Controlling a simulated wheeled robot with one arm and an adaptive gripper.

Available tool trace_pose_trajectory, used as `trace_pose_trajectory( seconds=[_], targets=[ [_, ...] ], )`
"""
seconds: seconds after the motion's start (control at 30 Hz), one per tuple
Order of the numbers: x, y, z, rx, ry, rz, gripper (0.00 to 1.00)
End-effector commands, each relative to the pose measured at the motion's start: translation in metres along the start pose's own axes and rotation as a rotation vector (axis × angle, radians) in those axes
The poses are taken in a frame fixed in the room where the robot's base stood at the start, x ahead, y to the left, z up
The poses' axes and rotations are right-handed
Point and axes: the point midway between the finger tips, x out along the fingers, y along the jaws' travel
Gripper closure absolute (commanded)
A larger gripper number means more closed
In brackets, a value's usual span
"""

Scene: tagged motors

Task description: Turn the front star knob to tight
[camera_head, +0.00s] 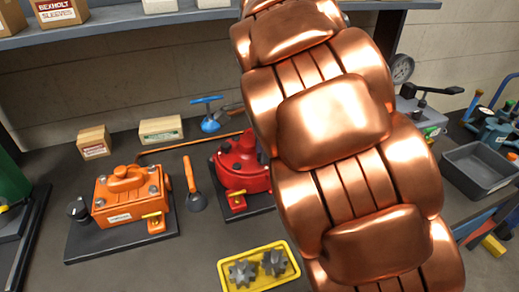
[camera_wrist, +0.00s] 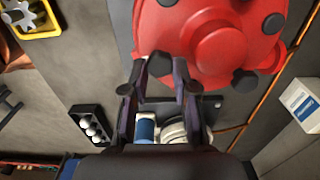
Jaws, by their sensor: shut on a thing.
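A red round motor (camera_head: 240,157) stands on a dark base plate in the middle of the bench, its right side hidden behind my copper arm. In the wrist view the red motor (camera_wrist: 208,38) fills the upper middle, with several dark knobs around its rim. My gripper (camera_wrist: 163,76) is at the near rim, its two dark fingers either side of a dark knob (camera_wrist: 159,63) and shut on it. The knob's star shape and any tight mark cannot be made out. In the head view my gripper is hidden behind the arm.
An orange motor (camera_head: 130,195) stands at the left, with an orange-handled tool (camera_head: 194,186) between the motors. A yellow tray (camera_head: 226,275) with grey gears lies in front. A grey bin (camera_head: 482,170) is at the right. An orange cable (camera_wrist: 276,77) runs beside the red motor.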

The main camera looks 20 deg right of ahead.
Motion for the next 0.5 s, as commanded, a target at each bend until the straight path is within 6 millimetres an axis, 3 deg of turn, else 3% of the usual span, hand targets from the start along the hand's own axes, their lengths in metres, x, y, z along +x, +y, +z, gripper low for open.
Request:
trace_pose_trajectory(
  seconds=[0.27, 0.5],
  targets=[
    [-0.0013, -0.0005, 0.0005, -0.001, -0.001, -0.003, 0.47],
    [-0.0007, -0.0005, 0.0001, -0.001, -0.001, -0.002, 0.46]
  ],
)
